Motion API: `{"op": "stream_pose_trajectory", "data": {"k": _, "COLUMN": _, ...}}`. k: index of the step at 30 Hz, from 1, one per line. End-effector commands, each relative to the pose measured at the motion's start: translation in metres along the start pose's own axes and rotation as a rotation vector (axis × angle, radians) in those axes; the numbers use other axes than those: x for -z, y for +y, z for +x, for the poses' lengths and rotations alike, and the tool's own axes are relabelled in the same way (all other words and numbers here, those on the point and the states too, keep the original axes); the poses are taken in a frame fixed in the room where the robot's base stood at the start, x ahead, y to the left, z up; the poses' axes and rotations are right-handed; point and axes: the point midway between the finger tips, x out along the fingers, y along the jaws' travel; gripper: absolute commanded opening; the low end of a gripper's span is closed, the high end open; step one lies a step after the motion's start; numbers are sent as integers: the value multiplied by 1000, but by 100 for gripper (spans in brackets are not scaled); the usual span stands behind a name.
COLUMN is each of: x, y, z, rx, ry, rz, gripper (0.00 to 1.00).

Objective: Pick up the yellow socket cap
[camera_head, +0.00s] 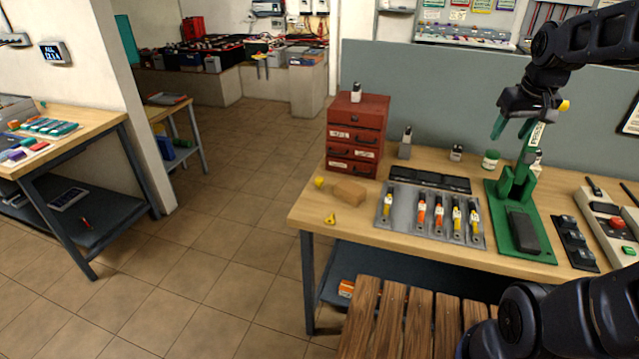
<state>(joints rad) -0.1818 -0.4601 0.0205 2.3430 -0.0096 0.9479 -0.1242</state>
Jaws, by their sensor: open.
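My gripper (512,130) is at the upper right, pointing down above the green stand (521,240), well right of both pieces. It is open, and I see nothing held between its fingers. The stand's upright overlaps it in the picture, so one finger is hard to make out.
A grey tray (408,230) with several yellow and orange tools fills the bench middle. A grey switch box (610,222) is at right. A slatted wooden surface (400,320) is in front. Floor is clear at left.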

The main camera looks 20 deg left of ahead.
Motion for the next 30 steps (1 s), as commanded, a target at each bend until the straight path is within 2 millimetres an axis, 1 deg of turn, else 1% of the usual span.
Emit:
{"op": "stream_pose_trajectory", "data": {"k": 1, "x": 15, "y": -7, "z": 5, "rx": 8, "ry": -12, "rz": -38, "gripper": 53}}
{"op": "stream_pose_trajectory", "data": {"k": 3, "x": 34, "y": -17, "z": 11, "rx": 18, "ry": -24, "rz": -88, "gripper": 53}}
{"op": "stream_pose_trajectory", "data": {"k": 8, "x": 75, "y": -45, "z": 28, "rx": 40, "ry": -51, "rz": -204, "gripper": 53}}
{"op": "stream_pose_trajectory", "data": {"k": 12, "x": 109, "y": -74, "z": 47, "rx": 59, "ry": -73, "rz": -306, "gripper": 53}}
{"op": "stream_pose_trajectory", "data": {"k": 14, "x": 122, "y": -88, "z": 56, "rx": 67, "ry": -83, "rz": -349, "gripper": 53}}
{"op": "stream_pose_trajectory", "data": {"k": 17, "x": 143, "y": -113, "z": 72, "rx": 81, "ry": -99, "rz": -421, "gripper": 53}}
{"op": "stream_pose_trajectory", "data": {"k": 21, "x": 169, "y": -152, "z": 97, "rx": 101, "ry": -121, "rz": -524, "gripper": 53}}
{"op": "stream_pose_trajectory", "data": {"k": 26, "x": 193, "y": -202, "z": 129, "rx": 125, "ry": -145, "rz": -641, "gripper": 53}}
{"op": "stream_pose_trajectory", "data": {"k": 30, "x": 208, "y": -249, "z": 159, "rx": 146, "ry": -165, "rz": -742, "gripper": 53}}
